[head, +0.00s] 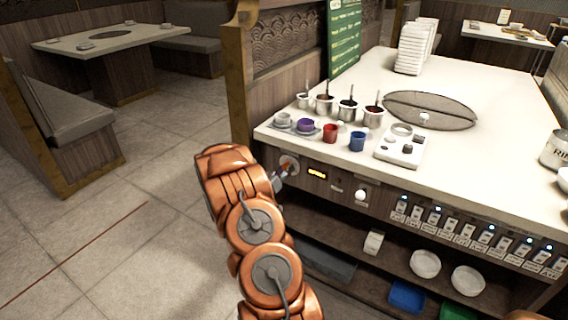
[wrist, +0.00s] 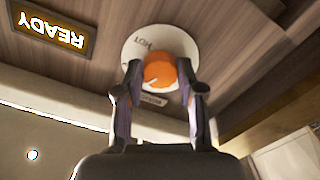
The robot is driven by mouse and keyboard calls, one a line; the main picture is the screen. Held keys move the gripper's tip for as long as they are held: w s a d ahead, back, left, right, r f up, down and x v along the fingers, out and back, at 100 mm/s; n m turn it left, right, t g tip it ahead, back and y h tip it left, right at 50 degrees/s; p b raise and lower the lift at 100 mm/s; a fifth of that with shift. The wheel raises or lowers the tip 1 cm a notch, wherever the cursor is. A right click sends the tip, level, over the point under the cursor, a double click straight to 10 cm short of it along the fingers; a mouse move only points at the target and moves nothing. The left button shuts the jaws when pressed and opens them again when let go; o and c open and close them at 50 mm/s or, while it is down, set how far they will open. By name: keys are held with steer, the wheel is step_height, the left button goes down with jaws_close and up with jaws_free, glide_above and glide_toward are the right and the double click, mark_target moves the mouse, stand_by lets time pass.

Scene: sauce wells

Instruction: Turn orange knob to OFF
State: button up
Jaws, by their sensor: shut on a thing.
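The orange knob (wrist: 160,71) sits on a round white dial plate (wrist: 140,44) on the wood counter front in the wrist view. A white pointer mark shows on the knob's face. In the head view my gripper (head: 281,174) reaches the counter front at the dial plate (head: 290,164), and the knob is mostly hidden there.
A lit "READY" display (wrist: 50,32) is beside the dial; it also shows in the head view (head: 317,173). A white knob (head: 360,195) and a row of switches (head: 470,235) lie to the right. Cups and sauce wells (head: 347,110) stand on the counter above. Open shelves with bowls (head: 425,263) are below.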

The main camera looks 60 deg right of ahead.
steer(key=shift+r+n+p, duration=0.15)
steer(key=shift+n+p, duration=2.6)
steer(key=shift+n, duration=0.25)
steer(key=o, duration=1.1)
steer(key=shift+o, duration=0.2)
steer(key=a, duration=1.2)
steer(key=shift+s, duration=0.25)
